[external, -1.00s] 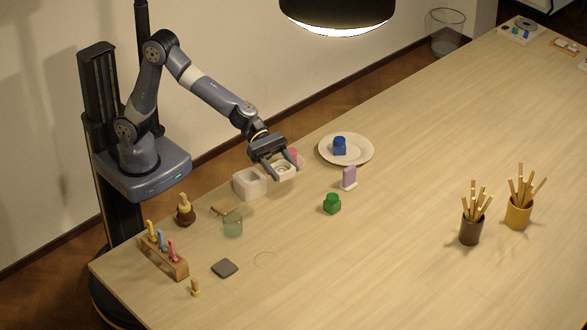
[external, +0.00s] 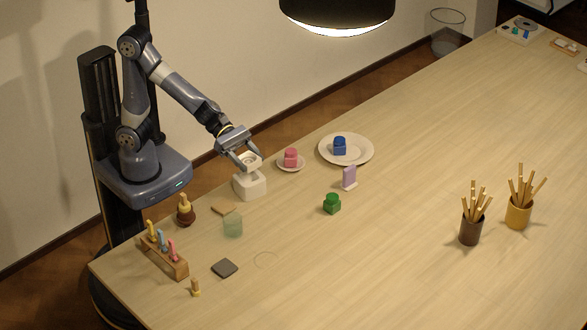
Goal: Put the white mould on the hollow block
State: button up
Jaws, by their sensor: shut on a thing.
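The white mould (external: 249,160) is held between the fingers of my gripper (external: 243,163), which is shut on it. A round recess shows in its top. The hollow block (external: 250,187) is a white, box-like block standing on the table directly below the mould in the external view. The mould looks level and lined up over the block. I cannot tell whether it touches the block or hangs just above it. The block's opening is hidden by the mould.
A pink jar on a small saucer (external: 280,167) and a blue jar on a larger plate (external: 362,152) stand to the right. A green glass (external: 233,226), a wooden piece (external: 223,209) and a brown-based item (external: 185,211) are in front and left.

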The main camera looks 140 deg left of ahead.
aim_at(250, 177)
jog(key=shift+f+b, duration=0.7)
jog(key=shift+f, duration=1.3)
jog(key=shift+f, duration=0.1)
jog(key=shift+f+b, duration=0.15)
jog(key=shift+b, duration=0.15)
jog(key=o, duration=1)
jog(key=shift+r, duration=0.2)
jog(key=shift+r+p, duration=0.2)
jog(key=shift+p, duration=0.25)
jog(key=p+v, duration=0.2)
jog(key=v, duration=1)
